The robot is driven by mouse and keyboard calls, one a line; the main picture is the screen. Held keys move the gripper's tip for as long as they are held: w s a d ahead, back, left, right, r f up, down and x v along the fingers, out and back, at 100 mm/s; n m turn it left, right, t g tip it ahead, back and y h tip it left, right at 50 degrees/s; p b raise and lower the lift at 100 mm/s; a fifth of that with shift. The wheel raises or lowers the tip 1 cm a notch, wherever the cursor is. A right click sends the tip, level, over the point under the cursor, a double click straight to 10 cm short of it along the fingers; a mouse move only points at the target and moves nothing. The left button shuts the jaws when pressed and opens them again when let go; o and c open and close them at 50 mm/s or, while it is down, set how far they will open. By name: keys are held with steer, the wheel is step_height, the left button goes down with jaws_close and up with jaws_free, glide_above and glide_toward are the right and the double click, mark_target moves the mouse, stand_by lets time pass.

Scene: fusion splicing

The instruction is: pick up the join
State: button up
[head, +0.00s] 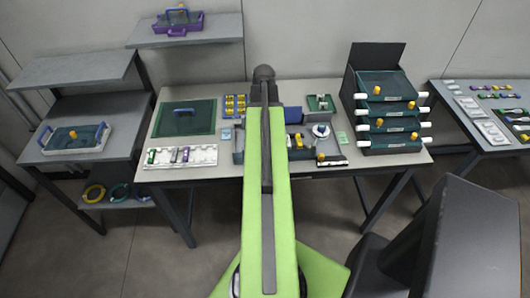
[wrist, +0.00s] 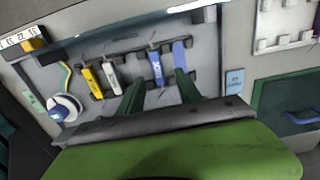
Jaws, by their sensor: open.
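In the wrist view my gripper (wrist: 160,90) is open, its two dark green fingers apart over a grey tray (wrist: 135,55). The tray holds upright labelled pieces: a yellow one (wrist: 92,82), a white one (wrist: 112,76) and two blue ones (wrist: 156,66). The right finger overlaps the lower end of the right blue piece (wrist: 180,54); I cannot tell if they touch. I cannot tell which thing is the join. In the head view my green arm reaches over the table (head: 225,172) and hides much of the tray.
A blue card (wrist: 234,82) and a green mat (wrist: 262,95) lie right. A rack of green trays (head: 388,145) stands on the table's right.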

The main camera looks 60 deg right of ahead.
steer(key=f+b, duration=0.1)
steer(key=f, duration=0.1)
steer(key=f+b, duration=0.4)
steer(key=shift+s+d, duration=0.2)
steer(key=shift+s, duration=0.05)
steer(key=shift+r, duration=0.1)
steer(key=shift+c, duration=0.3)
jaws_close()
